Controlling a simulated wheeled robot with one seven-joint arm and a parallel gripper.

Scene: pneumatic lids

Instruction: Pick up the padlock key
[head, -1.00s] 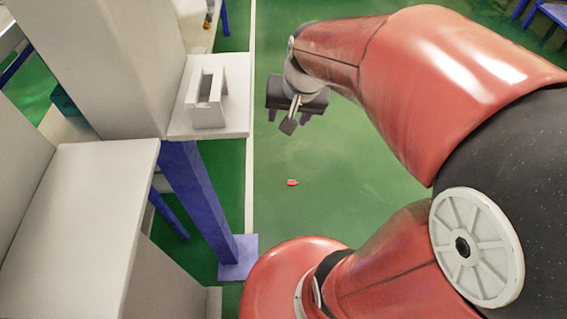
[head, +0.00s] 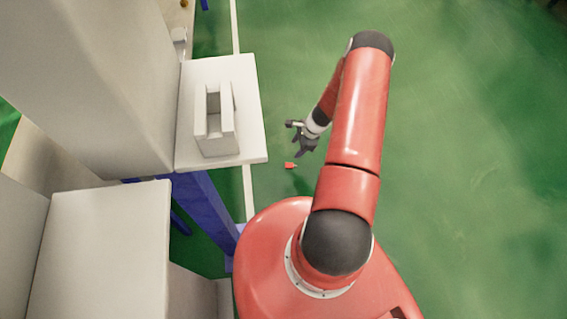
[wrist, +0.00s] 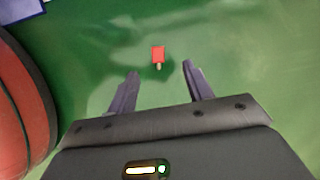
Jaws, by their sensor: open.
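The padlock key (head: 290,165) is a small red piece lying on the green floor, to the right of the white line. In the wrist view the key (wrist: 158,54) shows a red head with a short pale metal tip pointing toward my gripper. My gripper (head: 297,139) is close to the key in the head view, and its height above the floor is hard to tell there. In the wrist view my gripper (wrist: 158,70) has its two dark fingers apart, with nothing between them. The key lies ahead of the fingertips, roughly centred, and does not appear touched.
A white table (head: 255,150) with a white slotted holder (head: 217,140) stands left of the key. Its blue leg (head: 205,205) reaches down to the floor. A white cabinet (head: 100,250) is at lower left. The floor on the right is clear.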

